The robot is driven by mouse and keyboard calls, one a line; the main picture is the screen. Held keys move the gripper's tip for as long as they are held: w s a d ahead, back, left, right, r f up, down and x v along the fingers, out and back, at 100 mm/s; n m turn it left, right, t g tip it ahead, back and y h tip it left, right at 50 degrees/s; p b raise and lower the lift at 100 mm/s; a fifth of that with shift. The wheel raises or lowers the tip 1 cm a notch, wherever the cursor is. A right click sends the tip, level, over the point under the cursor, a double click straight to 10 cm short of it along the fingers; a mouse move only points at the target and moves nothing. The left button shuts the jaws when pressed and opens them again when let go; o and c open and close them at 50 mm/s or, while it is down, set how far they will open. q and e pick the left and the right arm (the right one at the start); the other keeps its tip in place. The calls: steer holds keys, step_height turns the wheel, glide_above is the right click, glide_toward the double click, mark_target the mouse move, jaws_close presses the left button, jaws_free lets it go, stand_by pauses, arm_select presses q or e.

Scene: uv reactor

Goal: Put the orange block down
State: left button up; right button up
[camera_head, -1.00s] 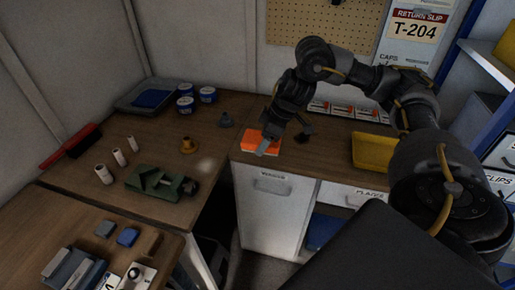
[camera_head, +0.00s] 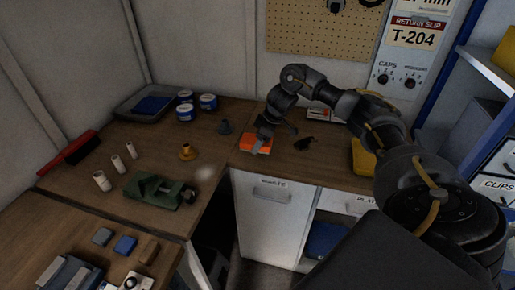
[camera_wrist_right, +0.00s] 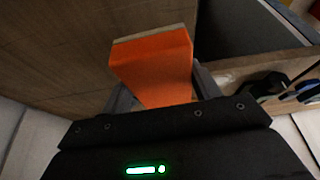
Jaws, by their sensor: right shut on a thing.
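The orange block (camera_head: 250,140) is at the front edge of the wooden counter, above the white cabinet, in the head view. My right gripper (camera_head: 262,146) reaches down to it from the right and is shut on it. In the right wrist view the orange block (camera_wrist_right: 155,62) sits between the two fingers of my right gripper (camera_wrist_right: 160,95), with a pale strip along its far edge. I cannot tell whether its underside touches the counter. My left gripper is not in view.
A green vise (camera_head: 158,190), a brass piece (camera_head: 187,152) and a dark grey cone (camera_head: 225,127) stand left of the block. A black object (camera_head: 305,143) lies right of it. A yellow tray (camera_head: 364,158) is farther right. Bare wood (camera_head: 215,150) lies left of the block.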

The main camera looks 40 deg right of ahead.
mark_target(259, 155)
steer(key=shift+w+d+f, duration=0.3)
steer(key=shift+w+f, duration=0.15)
steer(key=shift+f, duration=0.15)
steer(key=f+p, duration=0.1)
steer(key=p, duration=0.1)
steer(key=shift+w+f+p, duration=0.1)
steer(key=shift+f+p, duration=0.2)
steer(key=shift+f, duration=0.65)
steer(key=shift+f, duration=0.55)
steer(key=shift+s, duration=0.2)
